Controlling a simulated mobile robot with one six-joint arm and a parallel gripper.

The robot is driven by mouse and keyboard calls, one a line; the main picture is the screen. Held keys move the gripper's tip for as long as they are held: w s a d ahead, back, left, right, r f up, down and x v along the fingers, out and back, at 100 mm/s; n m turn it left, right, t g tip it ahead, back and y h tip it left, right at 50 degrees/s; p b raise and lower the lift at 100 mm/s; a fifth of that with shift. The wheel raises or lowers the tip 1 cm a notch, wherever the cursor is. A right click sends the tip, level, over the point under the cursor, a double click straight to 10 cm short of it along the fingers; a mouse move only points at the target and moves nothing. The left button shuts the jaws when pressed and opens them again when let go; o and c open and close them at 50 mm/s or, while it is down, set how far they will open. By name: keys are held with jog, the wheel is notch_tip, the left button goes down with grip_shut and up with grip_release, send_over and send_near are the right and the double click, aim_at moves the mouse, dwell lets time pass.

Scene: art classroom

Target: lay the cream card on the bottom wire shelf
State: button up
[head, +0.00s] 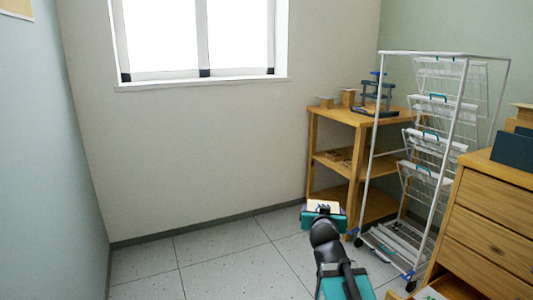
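My gripper (323,211) is low in the middle right of the head view, beyond my dark and teal arm. A small cream card (323,205) shows at its far end, and the gripper appears shut on it; the fingertips are mostly hidden behind the gripper's own body. The white wire rack (459,115) stands to the right. Its upper wire shelves hang tilted. The bottom wire shelf (385,238) is near the floor, right of my gripper and apart from it, and looks flat, with pale sheets or slats on it.
A wooden shelf unit (345,115) stands behind the gripper, with small boxes (348,97) and a blue-grey press (375,95) on top. A wooden drawer cabinet (490,220) is at the right, with a lower drawer (455,288) pulled out. The floor (220,260) at left is clear.

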aim_at(317, 209)
jog(key=shift+w+a+r+n+y, duration=0.2)
jog(key=shift+a+r+n+y, duration=0.55)
jog(key=shift+r, duration=0.2)
jog(key=shift+w+a+r+n+y, duration=0.1)
jog(key=shift+w+r+n+y, duration=0.1)
jog(key=shift+r+n+y, duration=0.4)
notch_tip(317, 209, up, 34)
jog(key=p, duration=3.4)
jog(key=d, duration=0.7)
jog(key=shift+s+a, duration=0.1)
jog(key=shift+a, duration=0.05)
